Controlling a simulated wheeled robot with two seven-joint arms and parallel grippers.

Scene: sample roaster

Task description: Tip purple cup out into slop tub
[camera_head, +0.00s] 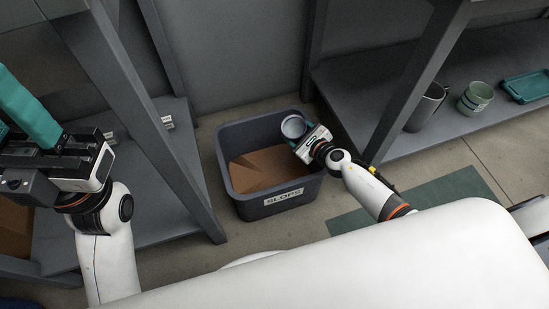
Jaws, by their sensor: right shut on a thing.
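The purple cup (293,126) looks greyish-lavender here and is held over the far right part of the slop tub. Its round opening faces partly toward the camera; I cannot tell its exact tilt or see contents. My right gripper (304,136) is shut on the cup, reaching in from the right. The slop tub (226,177) is a dark grey bin with a "SLOPS" label, standing on the floor with brown matter inside. My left gripper (22,112) is at the left edge with teal fingers, partly cut off, far from the tub.
A grey shelf frame (187,160) stands left of the tub. On the right shelf (372,85) are a dark grey mug-like vessel (427,106), green stacked cups (476,98) and a teal tray (527,86). A dark green mat (440,200) lies on the floor right of the tub.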

